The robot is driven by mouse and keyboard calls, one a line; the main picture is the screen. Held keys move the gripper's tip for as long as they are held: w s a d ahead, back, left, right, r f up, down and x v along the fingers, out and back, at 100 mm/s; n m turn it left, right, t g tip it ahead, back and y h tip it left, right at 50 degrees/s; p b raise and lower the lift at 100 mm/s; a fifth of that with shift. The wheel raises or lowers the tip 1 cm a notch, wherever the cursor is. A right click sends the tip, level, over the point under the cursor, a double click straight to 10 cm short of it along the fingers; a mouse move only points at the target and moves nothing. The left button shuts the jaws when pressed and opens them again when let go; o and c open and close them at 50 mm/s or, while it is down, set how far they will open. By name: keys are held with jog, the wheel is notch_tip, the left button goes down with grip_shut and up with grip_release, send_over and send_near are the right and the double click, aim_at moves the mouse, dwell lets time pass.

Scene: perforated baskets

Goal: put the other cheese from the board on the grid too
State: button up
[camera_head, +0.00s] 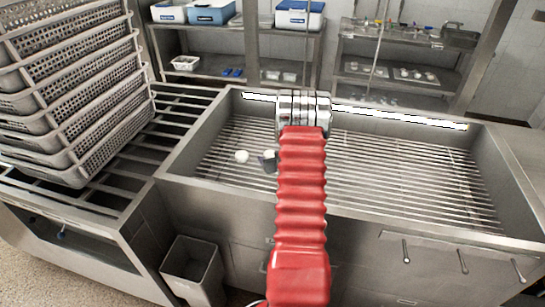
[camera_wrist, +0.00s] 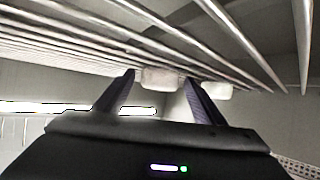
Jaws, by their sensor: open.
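Two small white cheeses lie on the metal grid (camera_head: 400,175) in the sink-like basin. One cheese (camera_head: 242,156) lies clear to the left of my arm. The other cheese (camera_head: 270,154) is right beside my gripper (camera_head: 268,165), which is mostly hidden behind my red arm. In the wrist view my gripper (camera_wrist: 159,77) is open, with one cheese (camera_wrist: 160,79) between or just beyond its fingertips. The second cheese (camera_wrist: 217,90) shows just right of the right finger. I cannot tell whether the fingers touch either one. No board can be made out.
Stacked perforated baskets (camera_head: 75,95) stand at the left on a slatted rack (camera_head: 180,107). The basin's rim (camera_head: 190,155) surrounds the grid. The grid to the right of my arm is clear. Shelves with boxes (camera_head: 210,12) are behind, and a bin (camera_head: 192,270) is below.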

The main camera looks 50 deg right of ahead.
jog(key=shift+r, duration=0.1)
jog(key=shift+s+a+r, duration=0.3)
jog(key=shift+s+r, duration=0.05)
jog(key=shift+s, duration=0.15)
jog(key=v, duration=1)
jog(key=shift+s+a, duration=0.2)
jog(key=shift+s, duration=0.1)
jog(key=shift+r, duration=0.1)
